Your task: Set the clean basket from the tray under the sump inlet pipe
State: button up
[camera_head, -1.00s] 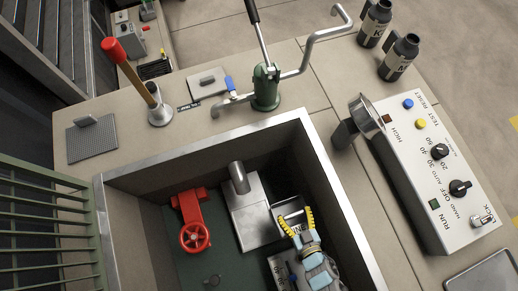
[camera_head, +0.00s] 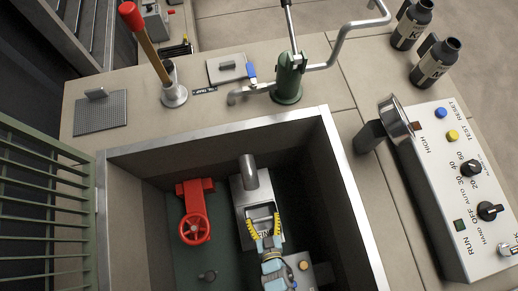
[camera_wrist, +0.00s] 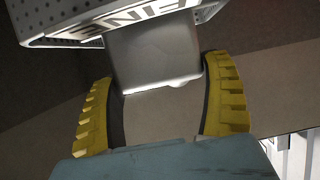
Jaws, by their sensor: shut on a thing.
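My gripper (camera_head: 265,232) reaches down into the sump, its yellow fingers shut on a small metal basket (camera_head: 262,212). In the wrist view, a grey tab of the basket lies between the fingers of my gripper (camera_wrist: 160,82). The perforated basket body (camera_wrist: 80,22) is beyond, with upside-down lettering that seems to read "FINE". The basket is just below the pipe's mouth in the head view. Whether it touches the plate cannot be told.
Sump walls (camera_head: 330,200) surround my gripper. A red valve (camera_head: 194,228) stands left of the plate. A grey box (camera_head: 302,267) is close on the right. A green hand pump (camera_head: 288,78) and a control panel (camera_head: 460,190) stand on the deck above.

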jog(key=shift+a+f, duration=0.6)
jog(key=shift+f, duration=0.15)
jog(key=shift+f+b, duration=1)
jog(key=shift+f, duration=0.6)
jog(key=o, duration=1.1)
jog(key=shift+c, duration=0.2)
